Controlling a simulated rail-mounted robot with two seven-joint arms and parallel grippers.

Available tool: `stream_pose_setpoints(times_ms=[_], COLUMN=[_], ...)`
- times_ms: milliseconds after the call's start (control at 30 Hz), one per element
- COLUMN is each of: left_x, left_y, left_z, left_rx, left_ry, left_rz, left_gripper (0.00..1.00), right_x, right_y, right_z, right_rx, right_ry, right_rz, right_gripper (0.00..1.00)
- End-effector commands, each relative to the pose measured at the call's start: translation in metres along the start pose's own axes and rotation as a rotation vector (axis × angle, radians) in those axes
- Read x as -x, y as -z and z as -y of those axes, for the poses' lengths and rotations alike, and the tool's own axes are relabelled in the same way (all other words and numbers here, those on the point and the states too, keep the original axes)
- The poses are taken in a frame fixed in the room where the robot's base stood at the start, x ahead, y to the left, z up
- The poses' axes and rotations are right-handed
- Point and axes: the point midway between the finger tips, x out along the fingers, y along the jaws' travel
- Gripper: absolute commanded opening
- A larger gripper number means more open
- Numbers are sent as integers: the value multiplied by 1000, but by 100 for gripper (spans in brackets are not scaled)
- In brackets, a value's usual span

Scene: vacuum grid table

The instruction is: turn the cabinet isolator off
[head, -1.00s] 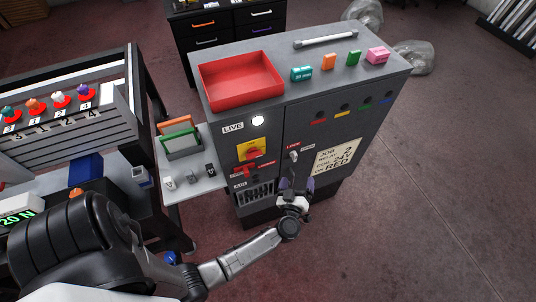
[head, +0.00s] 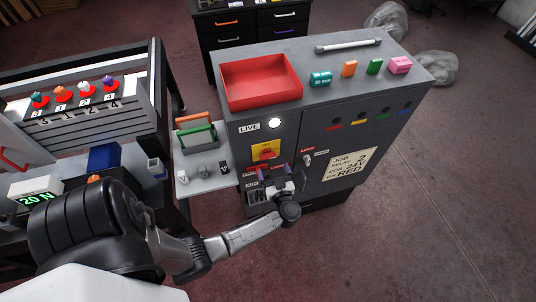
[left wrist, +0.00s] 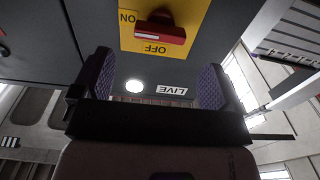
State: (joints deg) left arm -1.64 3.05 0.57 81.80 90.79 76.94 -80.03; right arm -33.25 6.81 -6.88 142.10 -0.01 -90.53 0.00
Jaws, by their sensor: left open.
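The isolator, a red rotary handle on a yellow plate (head: 265,151), is on the upper left front of the grey cabinet (head: 310,60). In the left wrist view its red handle (left wrist: 160,28) lies across the plate, between the ON and OFF markings, with the view upside down. A white lamp (head: 274,123) beside the LIVE label is lit. My left gripper (head: 273,171) is open and empty, just below and in front of the isolator, apart from the handle. Its purple-padded fingers (left wrist: 155,82) show spread in the left wrist view. My right gripper is out of view.
A small door handle (head: 307,159) with a LOCK label is right of the isolator. A side shelf (head: 205,182) with small parts adjoins the cabinet's left. A red tray (head: 262,82) and several coloured blocks sit on top. A workbench stands at left.

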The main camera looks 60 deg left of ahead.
Motion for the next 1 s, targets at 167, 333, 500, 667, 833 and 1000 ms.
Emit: stream_pose_setpoints(times_ms=[167, 333, 500, 667, 833, 1000], left_x=[-33, -55, -69, -74, -74, -74], left_y=[1, 1, 0, 0, -1, 0], left_z=[0, 0, 0, 0, 0, 0], left_rx=[-1, -1, 0, 1, 1, 1], left_ry=[0, -1, -1, 0, 0, 0], left_rz=[-3, -1, 0, 1, 2, 2], left_gripper=[92, 92, 92, 92, 92, 87], right_x=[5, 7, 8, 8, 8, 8], right_y=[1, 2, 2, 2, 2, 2], right_z=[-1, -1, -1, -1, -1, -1], right_rx=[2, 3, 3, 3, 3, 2], right_ry=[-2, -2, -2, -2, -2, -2], right_rz=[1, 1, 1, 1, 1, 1], right_gripper=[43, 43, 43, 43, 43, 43])
